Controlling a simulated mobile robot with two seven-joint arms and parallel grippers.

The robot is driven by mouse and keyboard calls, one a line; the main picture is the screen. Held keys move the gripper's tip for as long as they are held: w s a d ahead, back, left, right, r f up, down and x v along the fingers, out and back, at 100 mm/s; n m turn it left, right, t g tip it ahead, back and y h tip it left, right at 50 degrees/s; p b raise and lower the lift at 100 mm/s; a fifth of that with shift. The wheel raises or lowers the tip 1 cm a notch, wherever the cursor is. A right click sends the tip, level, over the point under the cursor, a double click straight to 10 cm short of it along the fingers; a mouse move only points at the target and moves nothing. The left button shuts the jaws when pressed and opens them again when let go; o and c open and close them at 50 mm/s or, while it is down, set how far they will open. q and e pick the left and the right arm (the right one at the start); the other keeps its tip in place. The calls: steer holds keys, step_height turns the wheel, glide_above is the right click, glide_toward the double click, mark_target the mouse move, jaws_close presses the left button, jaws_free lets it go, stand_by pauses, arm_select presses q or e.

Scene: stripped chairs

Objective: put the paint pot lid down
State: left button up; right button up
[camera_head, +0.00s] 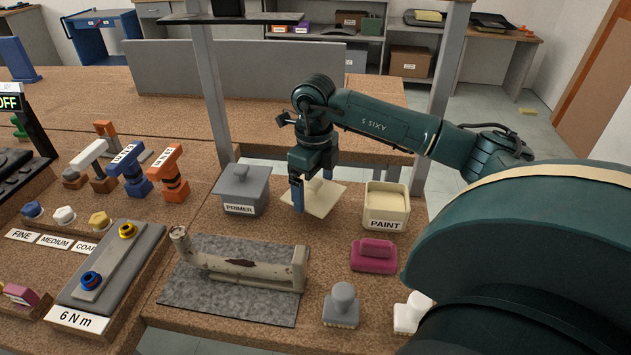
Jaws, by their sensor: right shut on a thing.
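My right gripper (313,187) comes in from the right and is shut on the cream paint pot lid (323,204). The lid is flat and square, and its knob is largely hidden by the fingers. It is between the primer pot and the paint pot, at or just above the cork bench; I cannot tell if it touches. The cream paint pot (385,214), labelled PAINT, stands open to the right of the lid. My left gripper is not in view.
The grey primer pot (243,190), lid on, stands left of the gripper. In front lie a worn chair rail (245,268) on a grey mat (225,306), a magenta block (374,255) and a grey-handled brush (342,305). A grey post (210,85) rises behind the primer pot.

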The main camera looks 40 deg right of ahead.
mark_target(314, 195)
step_height(314, 195, down, 3)
steer(key=shift+a+b, duration=0.15)
steer(key=shift+b, duration=0.65)
steer(key=shift+d+f, duration=0.15)
steer(key=shift+d, duration=0.05)
steer(key=o, duration=0.6)
steer(key=shift+o, duration=0.2)
steer(key=shift+a+r, duration=0.1)
steer(key=shift+r, duration=3.85)
steer(key=shift+f, duration=0.1)
